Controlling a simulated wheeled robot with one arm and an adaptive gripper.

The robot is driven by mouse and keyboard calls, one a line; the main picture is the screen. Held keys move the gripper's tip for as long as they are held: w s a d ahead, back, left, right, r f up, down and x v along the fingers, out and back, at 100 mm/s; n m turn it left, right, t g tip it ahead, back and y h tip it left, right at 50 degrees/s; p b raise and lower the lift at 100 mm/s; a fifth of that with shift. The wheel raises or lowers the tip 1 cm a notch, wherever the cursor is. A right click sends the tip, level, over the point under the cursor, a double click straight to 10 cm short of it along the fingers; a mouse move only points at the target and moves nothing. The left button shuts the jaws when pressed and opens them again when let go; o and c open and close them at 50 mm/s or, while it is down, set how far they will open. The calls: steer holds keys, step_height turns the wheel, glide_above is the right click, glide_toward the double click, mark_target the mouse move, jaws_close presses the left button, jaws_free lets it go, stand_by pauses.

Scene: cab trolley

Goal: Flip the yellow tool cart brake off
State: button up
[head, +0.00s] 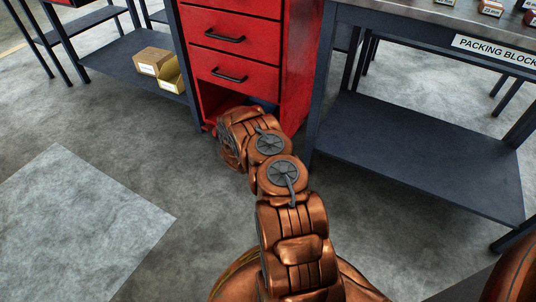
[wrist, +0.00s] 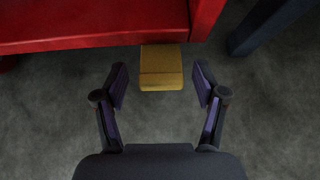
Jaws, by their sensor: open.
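The red tool cart (head: 238,62) stands upright between two benches in the head view. Its lower red edge also shows across the top of the wrist view (wrist: 90,25). The yellow brake pedal (wrist: 161,68) sticks out from under that edge in the wrist view. My gripper (wrist: 160,84) is open, with one finger on each side of the pedal and a gap on both sides. The fingers appear apart from the pedal. In the head view my arm hides the pedal and my gripper at the cart's base.
A packing bench (head: 425,160) with a dark lower shelf stands close on the right. Its dark leg (wrist: 268,22) shows at the upper right of the wrist view. A left bench (head: 130,70) holds yellow boxes (head: 158,68). The grey floor (head: 200,230) at left is clear.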

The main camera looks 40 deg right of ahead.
steer(key=v, duration=1.1)
steer(key=shift+r, duration=0.15)
steer(key=shift+a, duration=0.15)
